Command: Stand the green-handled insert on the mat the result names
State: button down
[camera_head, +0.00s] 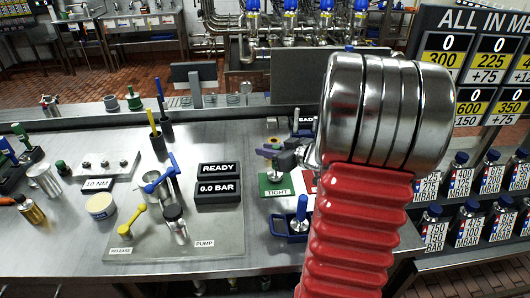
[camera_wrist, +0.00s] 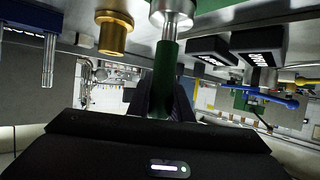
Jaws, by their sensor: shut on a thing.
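My gripper (camera_wrist: 165,100) is shut on the green handle of the insert (camera_wrist: 164,70) in the wrist view. The insert's bright metal body (camera_wrist: 172,12) runs to the top edge of that view. In the head view my gripper (camera_head: 286,157) is partly hidden by my arm and is above the green mat (camera_head: 275,190), labelled TIGHT. The red mat (camera_head: 309,180) is beside it on the right, mostly hidden behind my arm, its label not readable. The upper display (camera_head: 217,169) reads READY and the lower display (camera_head: 217,190) reads 0.0 BAR.
Left of the displays are a blue lever (camera_head: 160,174), a yellow RELEASE lever (camera_head: 133,217) and the PUMP fitting (camera_head: 175,223). A blue-handled piece (camera_head: 300,215) stands in a blue-edged holder in front of the mats. Racked bottles stand at the right.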

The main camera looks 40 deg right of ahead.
jog(key=shift+f, duration=0.2)
jog(key=shift+f, duration=0.1)
jog(key=c, duration=1.6)
grip_release()
jog(key=v, duration=0.7)
jog(key=shift+s, duration=0.25)
